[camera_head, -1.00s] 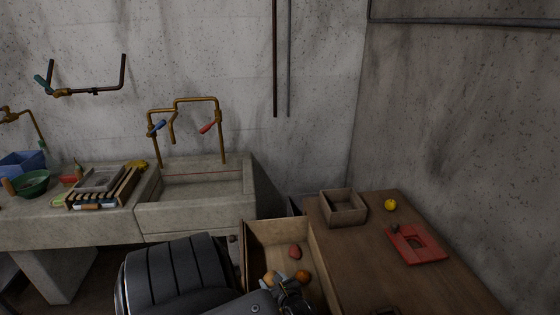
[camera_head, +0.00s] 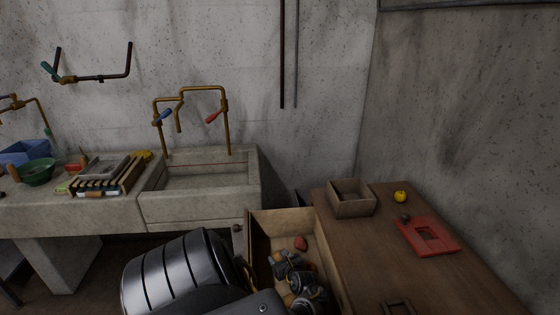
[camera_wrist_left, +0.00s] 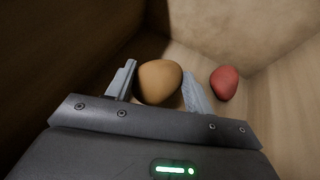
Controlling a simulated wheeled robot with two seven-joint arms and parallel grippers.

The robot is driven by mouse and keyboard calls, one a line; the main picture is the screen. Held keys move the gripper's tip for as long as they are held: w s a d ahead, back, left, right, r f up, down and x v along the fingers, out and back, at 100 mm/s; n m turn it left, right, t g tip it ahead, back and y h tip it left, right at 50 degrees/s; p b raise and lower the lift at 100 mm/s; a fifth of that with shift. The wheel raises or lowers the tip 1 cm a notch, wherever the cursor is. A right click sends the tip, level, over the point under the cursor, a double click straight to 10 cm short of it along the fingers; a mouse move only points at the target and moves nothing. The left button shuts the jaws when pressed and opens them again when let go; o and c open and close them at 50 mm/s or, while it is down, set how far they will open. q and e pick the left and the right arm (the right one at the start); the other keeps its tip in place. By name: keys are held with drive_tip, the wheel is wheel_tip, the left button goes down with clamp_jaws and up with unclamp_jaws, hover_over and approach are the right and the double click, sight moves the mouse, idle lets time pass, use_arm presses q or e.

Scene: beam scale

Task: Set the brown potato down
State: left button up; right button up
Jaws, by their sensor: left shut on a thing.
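The brown potato (camera_wrist_left: 160,82) is between the two fingers of my left gripper (camera_wrist_left: 160,90) in the left wrist view, which is shut on it. I cannot tell whether the brown potato touches the floor. My right gripper is not in view.
A wooden table (camera_head: 370,255) stands right of the box, with a small wooden tray (camera_head: 352,207), a yellow fruit (camera_head: 400,197) and a red plate with a square opening (camera_head: 440,247). A stone sink (camera_head: 200,207) is behind at left. The box walls are close around the gripper.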

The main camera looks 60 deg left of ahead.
use_arm(q)
drive_tip(key=shift+f, duration=1.3)
drive_tip(key=shift+d+b, duration=0.1)
drive_tip(key=shift+b, duration=0.2)
drive_tip(key=shift+f, duration=0.2)
drive_tip(key=o, duration=1)
drive_tip(key=shift+r, duration=0.1)
drive_tip(key=shift+r, duration=0.2)
drive_tip(key=p+v, duration=0.5)
drive_tip(key=v, duration=0.1)
drive_tip(key=shift+r, duration=0.2)
drive_tip(key=shift+d+p, duration=0.45)
drive_tip(key=shift+d, duration=0.25)
